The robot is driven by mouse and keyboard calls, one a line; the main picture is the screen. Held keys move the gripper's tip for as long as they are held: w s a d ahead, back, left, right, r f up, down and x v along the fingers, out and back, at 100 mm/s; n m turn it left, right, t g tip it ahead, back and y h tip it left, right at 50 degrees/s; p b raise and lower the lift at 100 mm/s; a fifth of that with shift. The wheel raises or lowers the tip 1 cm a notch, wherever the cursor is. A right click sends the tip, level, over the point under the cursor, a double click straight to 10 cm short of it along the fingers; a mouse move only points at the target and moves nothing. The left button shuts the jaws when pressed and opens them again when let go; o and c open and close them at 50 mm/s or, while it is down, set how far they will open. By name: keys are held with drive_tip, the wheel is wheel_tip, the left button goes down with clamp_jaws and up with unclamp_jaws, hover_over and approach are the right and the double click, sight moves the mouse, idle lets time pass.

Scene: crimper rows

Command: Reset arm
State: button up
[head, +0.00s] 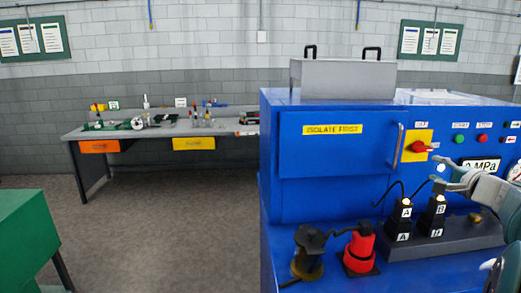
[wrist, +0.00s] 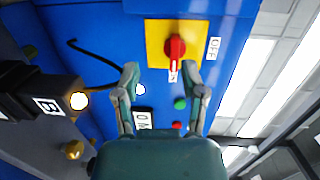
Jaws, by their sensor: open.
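My gripper (head: 452,178) is at the right of the head view, in front of the blue machine (head: 330,180) and above its dark block of connectors. In the wrist view my gripper (wrist: 165,92) has its two fingers apart, with nothing between them. Beyond the fingertips, a red rotary switch (wrist: 174,48) on a yellow plate shows on the blue panel, with an OFF label beside it. The switch also shows in the head view (head: 419,147). A black connector marked B (wrist: 45,102) is left of the gripper in the wrist view, apart from it.
Black connectors marked A (head: 404,213) and B (head: 437,212) stand on the machine's ledge. A red device (head: 359,250) and a black one (head: 308,255) stand left of them. A workbench (head: 170,130) is at the back left, a green surface (head: 25,235) at front left. Floor between is clear.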

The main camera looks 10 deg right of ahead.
drive_tip(key=s+a+f+n+g+y, duration=0.1)
drive_tip(key=a+f+n+g, duration=0.15)
drive_tip(key=a, duration=0.65)
drive_tip(key=s+a+f+n+g+y, duration=0.1)
drive_tip(key=a+n+g+y, duration=0.15)
drive_tip(key=a, duration=0.75)
drive_tip(key=s+a+f+n+g+y, duration=0.1)
drive_tip(key=s+a+f+n+g, duration=0.15)
drive_tip(key=a, duration=0.65)
drive_tip(key=s+a+f+n+g+h, duration=0.2)
drive_tip(key=s+a+f+n, duration=0.3)
drive_tip(key=s, duration=0.4)
drive_tip(key=s+a+f+n+g+h, duration=0.1)
drive_tip(key=s+a+f+n+h, duration=0.1)
drive_tip(key=s+a+f+n, duration=0.3)
drive_tip(key=s+a, duration=0.1)
drive_tip(key=s, duration=0.3)
drive_tip(key=shift+s+a+f+g, duration=0.15)
drive_tip(key=shift+s+g, duration=0.15)
drive_tip(key=shift+g, duration=0.05)
drive_tip(key=shift+h, duration=0.25)
